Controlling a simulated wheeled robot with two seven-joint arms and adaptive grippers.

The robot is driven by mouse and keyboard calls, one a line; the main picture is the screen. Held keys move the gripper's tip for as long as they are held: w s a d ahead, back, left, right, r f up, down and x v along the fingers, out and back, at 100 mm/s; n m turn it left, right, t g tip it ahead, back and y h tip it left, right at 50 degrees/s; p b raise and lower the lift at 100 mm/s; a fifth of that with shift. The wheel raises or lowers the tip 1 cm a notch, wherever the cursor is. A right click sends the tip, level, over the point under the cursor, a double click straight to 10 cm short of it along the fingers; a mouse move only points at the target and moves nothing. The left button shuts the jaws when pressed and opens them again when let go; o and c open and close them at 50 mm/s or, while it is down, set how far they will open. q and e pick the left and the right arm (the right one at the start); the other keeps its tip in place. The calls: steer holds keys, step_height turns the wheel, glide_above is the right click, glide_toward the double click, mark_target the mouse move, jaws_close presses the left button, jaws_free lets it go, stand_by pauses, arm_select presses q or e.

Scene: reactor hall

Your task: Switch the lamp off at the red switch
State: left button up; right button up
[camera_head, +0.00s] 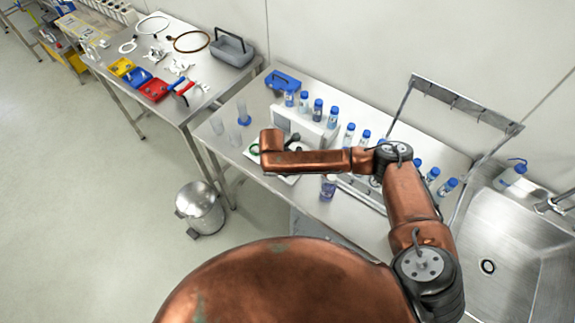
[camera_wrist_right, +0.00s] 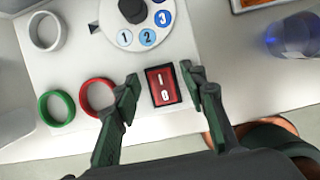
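The red switch (camera_wrist_right: 163,86) is a small red rocker in a dark frame, marked with a bar and a ring, on a white panel (camera_wrist_right: 70,70). My right gripper (camera_wrist_right: 161,76) is open, its green-tipped fingers on either side of the switch in the right wrist view. I cannot tell whether the fingers touch it. In the head view my right arm reaches left over the steel bench, hiding the switch and most of the panel. I cannot pick out the lamp. My left gripper is not in view.
Beside the switch are a red ring (camera_wrist_right: 98,96), a green ring (camera_wrist_right: 56,108), a white ring (camera_wrist_right: 45,31) and a numbered dial (camera_wrist_right: 138,22). Several blue-capped bottles (camera_head: 318,110) stand on the bench. A sink (camera_head: 500,240) lies right, a bin (camera_head: 201,208) left.

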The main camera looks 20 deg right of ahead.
steer(key=shift+r, duration=0.1)
steer(key=v, duration=1.1)
steer(key=shift+r, duration=0.4)
steer(key=shift+a, duration=0.1)
